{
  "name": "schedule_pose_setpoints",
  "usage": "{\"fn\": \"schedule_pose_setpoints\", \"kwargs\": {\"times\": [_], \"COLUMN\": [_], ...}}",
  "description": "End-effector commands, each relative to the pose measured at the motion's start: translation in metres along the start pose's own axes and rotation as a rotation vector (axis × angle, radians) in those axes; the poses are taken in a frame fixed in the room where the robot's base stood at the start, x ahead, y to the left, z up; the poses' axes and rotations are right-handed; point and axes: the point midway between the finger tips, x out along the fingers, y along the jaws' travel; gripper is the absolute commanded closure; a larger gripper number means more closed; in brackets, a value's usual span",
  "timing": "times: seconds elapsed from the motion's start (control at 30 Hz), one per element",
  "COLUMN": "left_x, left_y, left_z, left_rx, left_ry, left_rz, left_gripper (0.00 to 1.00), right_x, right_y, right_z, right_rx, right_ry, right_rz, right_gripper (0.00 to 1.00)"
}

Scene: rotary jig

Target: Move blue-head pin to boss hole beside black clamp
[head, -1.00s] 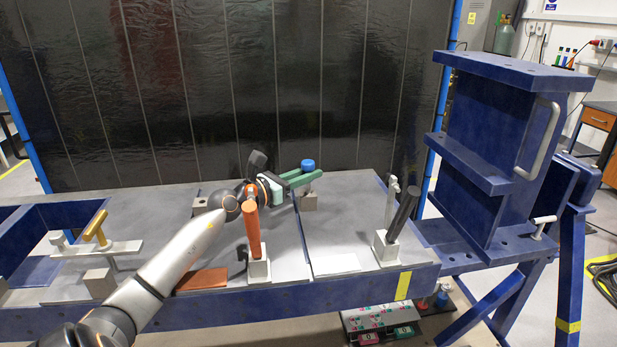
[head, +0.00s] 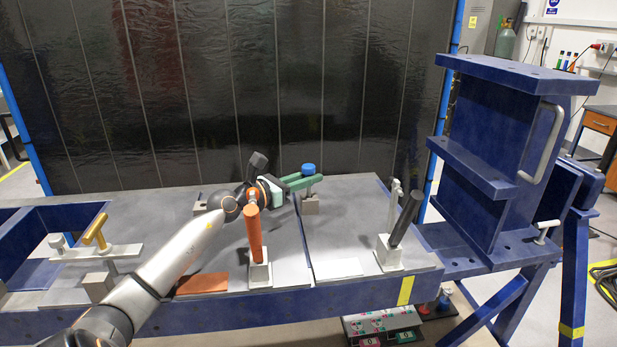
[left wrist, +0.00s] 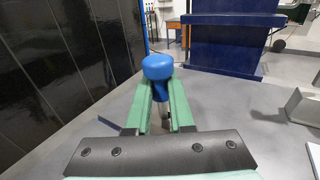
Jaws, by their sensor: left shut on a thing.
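The blue-head pin (head: 308,169) stands upright at a grey boss block (head: 309,206) near the back of the table. Its blue head shows large in the left wrist view (left wrist: 157,67). My left gripper (head: 300,182) has its green fingers shut around the pin just below the head. The pin's shank reaches down toward the block; I cannot tell how deep it sits. The black clamp (head: 405,219), with a tilted black handle on a pale base, stands at the table's front right. I cannot make out a boss hole beside it. My right gripper is not in view.
An orange-handled clamp (head: 254,234) stands in front of my left gripper. A white pad (head: 337,268) and an orange pad (head: 202,284) lie near the front edge. A tall blue frame (head: 490,170) rises at the right. Table between pin and black clamp is clear.

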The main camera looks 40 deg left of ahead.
Motion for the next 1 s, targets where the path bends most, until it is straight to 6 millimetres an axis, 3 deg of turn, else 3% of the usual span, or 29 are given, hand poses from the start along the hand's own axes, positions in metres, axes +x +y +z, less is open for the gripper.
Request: {"fn": "schedule_pose_setpoints", "kwargs": {"times": [1.0], "left_x": [0.0000], "left_y": [-0.0021], "left_z": [-0.0039], "left_rx": [0.013], "left_ry": [-0.007], "left_rz": [0.003], "left_gripper": [1.00], "right_x": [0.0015], "right_y": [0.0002], "right_z": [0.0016], "right_rx": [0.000], "right_ry": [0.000], "right_rz": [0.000], "right_gripper": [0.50]}}
